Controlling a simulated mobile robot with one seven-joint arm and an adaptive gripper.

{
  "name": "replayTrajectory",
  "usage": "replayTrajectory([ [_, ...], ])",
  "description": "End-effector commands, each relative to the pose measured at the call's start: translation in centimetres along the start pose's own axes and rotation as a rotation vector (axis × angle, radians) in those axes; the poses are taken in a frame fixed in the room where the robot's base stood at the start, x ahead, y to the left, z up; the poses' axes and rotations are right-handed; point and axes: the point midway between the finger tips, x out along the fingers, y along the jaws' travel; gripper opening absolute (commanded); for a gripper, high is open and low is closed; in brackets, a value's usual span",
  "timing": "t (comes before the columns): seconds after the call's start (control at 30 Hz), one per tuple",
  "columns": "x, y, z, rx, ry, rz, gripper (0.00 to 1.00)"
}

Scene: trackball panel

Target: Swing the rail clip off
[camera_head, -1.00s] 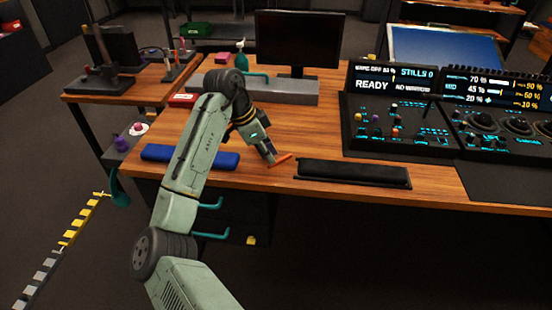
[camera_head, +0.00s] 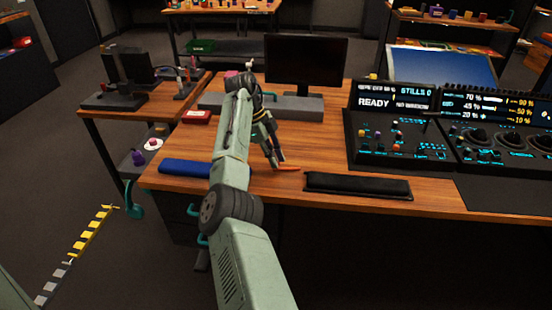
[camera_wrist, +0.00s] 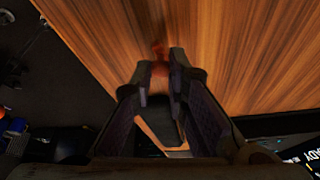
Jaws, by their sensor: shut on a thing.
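A thin orange piece (camera_head: 288,168), which looks like the rail clip, shows at the desk's front edge, left of a long black padded bar. My gripper (camera_head: 277,165) points down at the desk and is shut on the left end of this piece. In the wrist view my two fingertips (camera_wrist: 161,72) close around a blurred orange-red end (camera_wrist: 158,48), with wood grain behind it. The fingers hide part of the piece, and I cannot tell whether it is fixed to anything.
The black padded bar (camera_head: 357,186) lies just right of my gripper. A blue bar (camera_head: 186,167) lies to the left. The control panel (camera_head: 398,138) stands at the right and a monitor (camera_head: 306,62) behind. Bare wood lies between.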

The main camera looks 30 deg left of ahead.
Motion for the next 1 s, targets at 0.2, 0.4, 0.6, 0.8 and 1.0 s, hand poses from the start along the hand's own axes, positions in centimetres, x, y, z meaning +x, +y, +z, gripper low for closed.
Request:
replayTrajectory([
  [0.2,0.00,-0.21,-0.07,0.019,0.001,0.005,0.00],
  [0.4,0.00,-0.21,-0.07,0.020,0.001,0.005,0.00],
  [0.6,0.01,-0.20,-0.07,0.019,0.002,0.005,0.20],
  [0.8,0.00,-0.17,-0.01,0.018,0.001,0.006,0.33],
  [1.0,0.00,-0.15,0.03,0.017,0.000,0.006,0.36],
])
